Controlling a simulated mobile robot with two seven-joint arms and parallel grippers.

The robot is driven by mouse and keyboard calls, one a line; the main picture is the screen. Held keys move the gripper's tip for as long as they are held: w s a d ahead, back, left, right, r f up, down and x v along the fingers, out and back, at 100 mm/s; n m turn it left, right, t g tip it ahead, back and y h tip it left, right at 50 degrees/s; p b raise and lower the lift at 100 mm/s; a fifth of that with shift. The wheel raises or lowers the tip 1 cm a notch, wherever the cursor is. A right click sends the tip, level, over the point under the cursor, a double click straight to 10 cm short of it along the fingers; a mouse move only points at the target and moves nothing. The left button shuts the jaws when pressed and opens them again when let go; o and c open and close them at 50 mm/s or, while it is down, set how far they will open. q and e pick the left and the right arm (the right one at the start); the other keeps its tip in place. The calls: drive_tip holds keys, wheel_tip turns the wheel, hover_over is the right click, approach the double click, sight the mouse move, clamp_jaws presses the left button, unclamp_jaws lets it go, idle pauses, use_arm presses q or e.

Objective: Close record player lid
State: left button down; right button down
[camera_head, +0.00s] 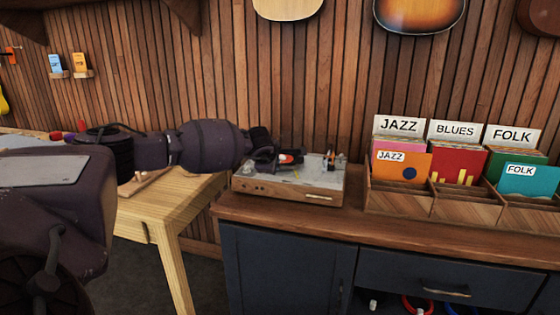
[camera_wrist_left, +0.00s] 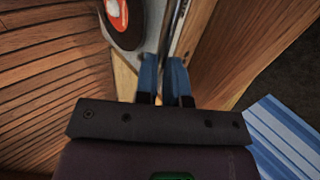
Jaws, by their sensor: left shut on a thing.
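The record player (camera_head: 322,197) sits on the left end of the dark-topped cabinet, with a wooden front and a grey top. A record with an orange-red label (camera_wrist_left: 118,12) lies on it, and its label also shows in the head view. My left gripper (camera_head: 268,155) reaches in from the left at the player's left side. In the left wrist view its two blue fingers (camera_wrist_left: 163,80) are close together around a thin, pale edge (camera_wrist_left: 170,35), apparently the lid. The rest of the lid is hard to make out. My right gripper is not in view.
Wooden record bins (camera_head: 398,200) with JAZZ, BLUES and FOLK cards stand right of the player. A light wooden table (camera_head: 170,205) is left of the cabinet (camera_head: 285,268). The slatted wall (camera_head: 300,90) is close behind, with instruments hanging above.

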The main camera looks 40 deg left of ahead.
use_arm(q)
drive_tip(key=c, duration=1.7)
unclamp_jaws()
drive_tip(key=shift+d+f, duration=0.25)
drive_tip(key=shift+o, duration=1.4)
drive_tip(key=shift+w+a+f, duration=0.15)
drive_tip(key=shift+f, duration=0.05)
drive_tip(key=shift+o, duration=1.1)
drive_tip(key=shift+a, duration=0.2)
drive_tip(key=shift+o, duration=0.2)
drive_tip(key=shift+d+r, duration=0.1)
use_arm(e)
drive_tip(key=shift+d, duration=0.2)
